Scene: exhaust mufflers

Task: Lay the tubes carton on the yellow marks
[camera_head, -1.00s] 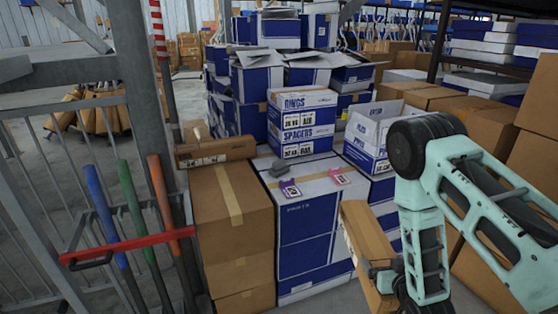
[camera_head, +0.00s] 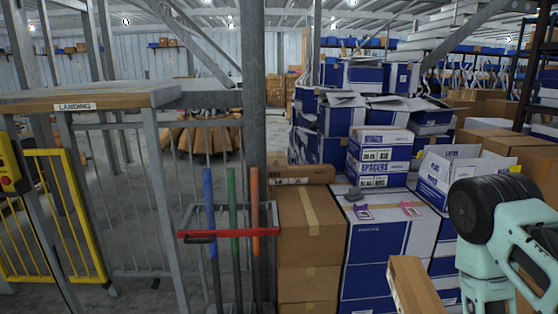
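A long brown carton (camera_head: 413,285) stands tilted at the bottom edge, just left of my arm (camera_head: 487,245), its lower part cut off. It may be the tubes carton; I can read no name on it. My gripper is below the picture, so its hold on this carton is hidden. Another long brown carton (camera_head: 300,175) with a printed label lies on a stack of brown boxes (camera_head: 308,240). No yellow marks on a surface are in view.
A table with a "LANDING" label (camera_head: 75,106) stands at left, beside a yellow gate (camera_head: 65,215). A post and a red rack (camera_head: 228,235) with blue, green and orange poles are in the middle. Blue-white boxes (camera_head: 378,240) crowd the right. Floor shows at left.

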